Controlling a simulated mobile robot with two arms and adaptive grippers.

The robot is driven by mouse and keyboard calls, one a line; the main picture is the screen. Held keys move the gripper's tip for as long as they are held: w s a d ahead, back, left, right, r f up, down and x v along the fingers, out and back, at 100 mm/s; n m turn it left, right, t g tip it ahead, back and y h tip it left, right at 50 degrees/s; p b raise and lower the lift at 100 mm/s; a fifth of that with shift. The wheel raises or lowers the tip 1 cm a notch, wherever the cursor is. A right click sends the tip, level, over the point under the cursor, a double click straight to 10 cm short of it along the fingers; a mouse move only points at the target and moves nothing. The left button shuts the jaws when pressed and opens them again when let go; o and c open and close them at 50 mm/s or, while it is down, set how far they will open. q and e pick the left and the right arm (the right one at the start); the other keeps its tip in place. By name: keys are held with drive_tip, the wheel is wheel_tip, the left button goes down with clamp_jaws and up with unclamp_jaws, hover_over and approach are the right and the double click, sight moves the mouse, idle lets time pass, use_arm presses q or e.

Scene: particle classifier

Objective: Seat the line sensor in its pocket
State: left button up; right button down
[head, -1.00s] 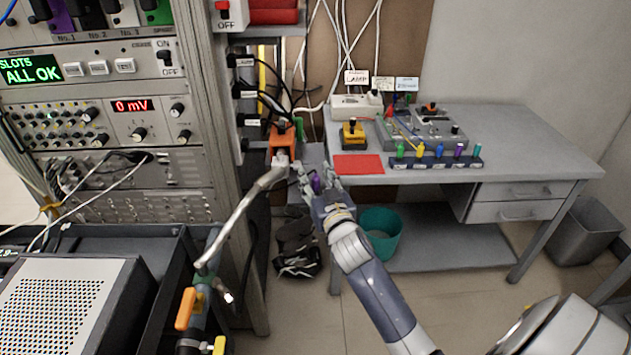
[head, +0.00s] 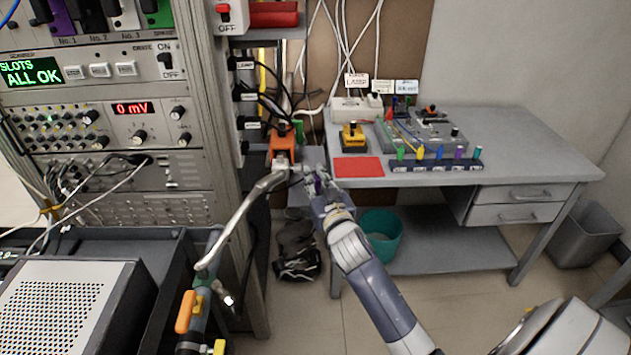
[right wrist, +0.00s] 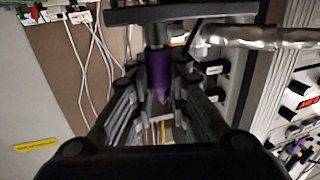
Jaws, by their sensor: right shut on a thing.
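My right gripper (head: 318,182) is beside the end of the metal pipe (head: 262,188), left of the workbench. It is shut on a small purple piece (right wrist: 160,72), which I take to be the line sensor. In the right wrist view my fingers (right wrist: 160,88) stand on both sides of it. A grey cylindrical part and a dark bar (right wrist: 185,11) lie at its upper end; whether they touch it I cannot tell. In the head view the fingers mostly hide the purple piece. I cannot make out the pocket clearly. My left gripper is not in view.
The instrument rack (head: 110,130) stands at left, with the pipe and its orange valve handle (head: 187,310) in front. An orange box (head: 283,146) is close behind the gripper. The workbench (head: 540,150) carries a red mat (head: 358,167) and a plug rack (head: 436,164). A teal bin (head: 382,238) stands below.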

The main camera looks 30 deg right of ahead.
wheel_tip(320, 180, up, 3)
drive_tip(key=s+a+r+b, duration=0.1)
drive_tip(key=s+a+b, duration=0.1)
drive_tip(key=s+a, duration=0.6)
drive_tip(key=shift+s+a+r, duration=0.2)
drive_tip(key=shift+s+r, duration=0.15)
drive_tip(key=shift+s, duration=2.5)
drive_tip(key=shift+w, duration=0.1)
wheel_tip(320, 180, up, 3)
drive_tip(key=p, duration=0.8)
hover_over(316, 177)
drive_tip(key=a, duration=0.6)
drive_tip(key=w+d+r+p, duration=0.1)
drive_tip(key=w+r+p, duration=0.1)
drive_tip(key=w, duration=0.4)
drive_tip(key=w+d+r+p, duration=0.1)
drive_tip(key=w+r+p, duration=0.2)
drive_tip(key=w, duration=0.2)
drive_tip(key=shift+w+d+r, duration=0.3)
drive_tip(key=shift+w, duration=0.1)
drive_tip(key=shift+p, duration=0.4)
wheel_tip(316, 177, down, 6)
drive_tip(key=b, duration=0.4)
drive_tip(key=shift+r+b, duration=0.1)
drive_tip(key=shift+b, duration=0.2)
